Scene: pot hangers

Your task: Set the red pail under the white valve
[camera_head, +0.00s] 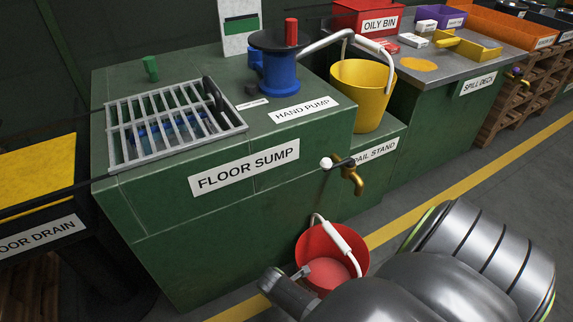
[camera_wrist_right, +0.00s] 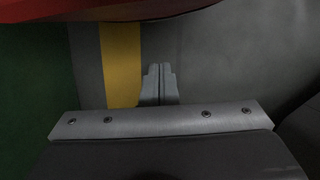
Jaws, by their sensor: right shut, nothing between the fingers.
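The red pail (camera_head: 313,245) is upright on the floor in front of the green floor sump, with its white-gripped handle folded over its right side. The brass tap with the white valve knob (camera_head: 326,163) sticks out of the sump's front wall above the pail. Whether the pail is directly beneath the spout cannot be told. My right gripper (camera_head: 303,272) is low at the pail's near left side. In the right wrist view its fingers (camera_wrist_right: 160,85) are shut and empty, with the red pail wall (camera_wrist_right: 120,10) across the top. My left gripper is not in view.
A yellow pail (camera_head: 360,95) stands on the pail stand, under the hand pump's (camera_head: 280,70) spout. A grate (camera_head: 172,125) covers the sump top. The spill deck (camera_head: 455,60) holds bins at the back right. Open floor with a yellow line (camera_head: 470,180) lies to the right.

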